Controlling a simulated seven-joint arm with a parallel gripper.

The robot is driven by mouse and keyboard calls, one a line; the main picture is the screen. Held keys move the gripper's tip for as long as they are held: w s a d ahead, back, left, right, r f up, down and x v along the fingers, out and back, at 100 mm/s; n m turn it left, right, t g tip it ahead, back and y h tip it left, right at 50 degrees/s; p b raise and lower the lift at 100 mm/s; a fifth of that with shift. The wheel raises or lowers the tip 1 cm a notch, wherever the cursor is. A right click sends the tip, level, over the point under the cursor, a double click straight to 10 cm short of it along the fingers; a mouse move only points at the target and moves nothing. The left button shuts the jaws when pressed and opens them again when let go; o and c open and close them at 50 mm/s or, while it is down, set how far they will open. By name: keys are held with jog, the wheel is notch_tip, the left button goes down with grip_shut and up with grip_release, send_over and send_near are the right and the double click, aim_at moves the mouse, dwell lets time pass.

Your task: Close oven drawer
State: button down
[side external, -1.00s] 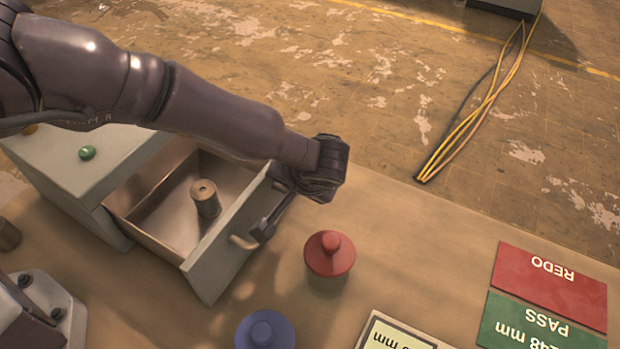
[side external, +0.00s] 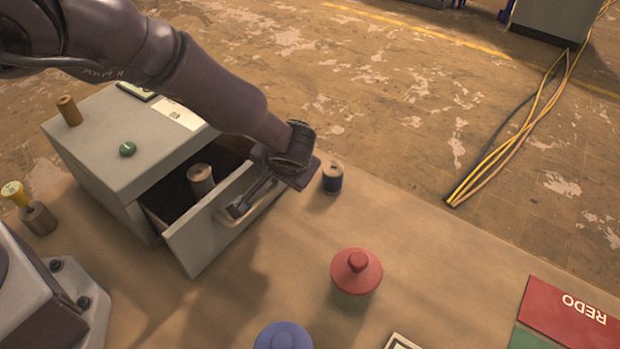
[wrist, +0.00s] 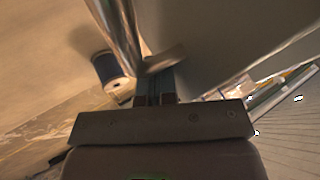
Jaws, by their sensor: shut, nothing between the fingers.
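The grey oven (side external: 105,150) stands at the left with its drawer (side external: 205,240) partly open. A metal cylinder (side external: 201,181) stands inside the drawer. The drawer's bar handle (side external: 262,203) is on its front face. My gripper (side external: 238,208) is shut and empty, its fingertips at the drawer front beside the handle. In the wrist view my shut fingers (wrist: 156,88) are close to the shiny handle (wrist: 118,32) and the drawer front (wrist: 225,40). Whether they touch it is unclear. My arm hides part of the oven and the drawer's far side.
A dark blue spool (side external: 332,178) stands beyond the drawer, near the table's far edge. A red knobbed weight (side external: 356,275) and a blue one (side external: 283,337) stand in front. A green button (side external: 127,149) and a brass cylinder (side external: 69,110) are on the oven top.

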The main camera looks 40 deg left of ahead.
jog(key=a, duration=0.9)
jog(key=shift+a, duration=0.4)
